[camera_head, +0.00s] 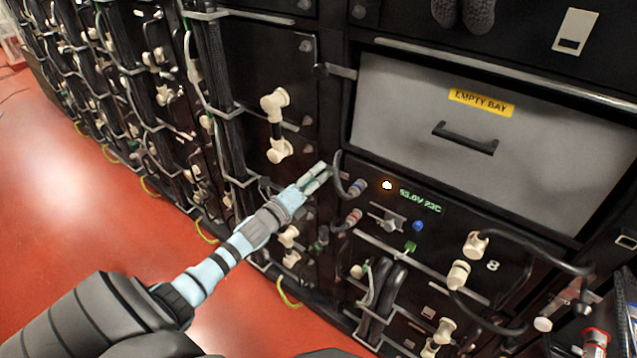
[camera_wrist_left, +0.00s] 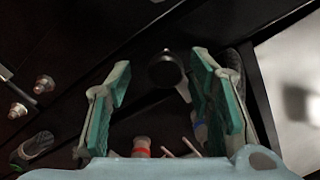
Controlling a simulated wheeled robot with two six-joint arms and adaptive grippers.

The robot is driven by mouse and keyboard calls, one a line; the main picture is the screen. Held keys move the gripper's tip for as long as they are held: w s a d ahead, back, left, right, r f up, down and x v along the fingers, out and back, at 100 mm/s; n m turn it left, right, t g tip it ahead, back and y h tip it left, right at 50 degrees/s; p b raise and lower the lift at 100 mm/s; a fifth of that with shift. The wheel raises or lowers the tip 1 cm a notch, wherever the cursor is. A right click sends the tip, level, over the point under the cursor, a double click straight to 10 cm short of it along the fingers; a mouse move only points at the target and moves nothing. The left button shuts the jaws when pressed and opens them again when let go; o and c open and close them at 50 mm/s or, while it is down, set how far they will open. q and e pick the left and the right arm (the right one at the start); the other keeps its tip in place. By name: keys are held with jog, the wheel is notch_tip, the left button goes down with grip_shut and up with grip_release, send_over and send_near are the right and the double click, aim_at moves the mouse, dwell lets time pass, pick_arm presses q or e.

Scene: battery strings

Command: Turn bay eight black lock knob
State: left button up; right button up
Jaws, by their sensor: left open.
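The bay eight unit (camera_head: 493,266) is a black panel marked 8, below a grey empty bay. My left gripper (camera_head: 318,176) is open at the upper left corner of this panel. In the left wrist view a round black lock knob (camera_wrist_left: 163,70) with a grey lever lies between the two open fingers (camera_wrist_left: 160,88). The fingers stand on either side of it, with visible gaps. In the head view this knob is hidden at my fingertips. My right gripper is not in view.
A dark cable loop (camera_head: 340,181) with blue and red connectors hangs right beside my left fingers. A grey drawer front (camera_head: 400,110) labelled EMPTY BAY is above. Racks with cream connectors (camera_head: 275,105) stand to the left. Red floor (camera_head: 90,200) is clear.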

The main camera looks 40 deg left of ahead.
pick_arm(q)
jog(key=shift+w+r, duration=0.35)
jog(key=shift+w, duration=0.4)
jog(key=shift+w+d+f, duration=0.1)
jog(key=shift+w+d, duration=0.05)
jog(key=shift+w, duration=0.05)
jog(key=shift+c, duration=0.4)
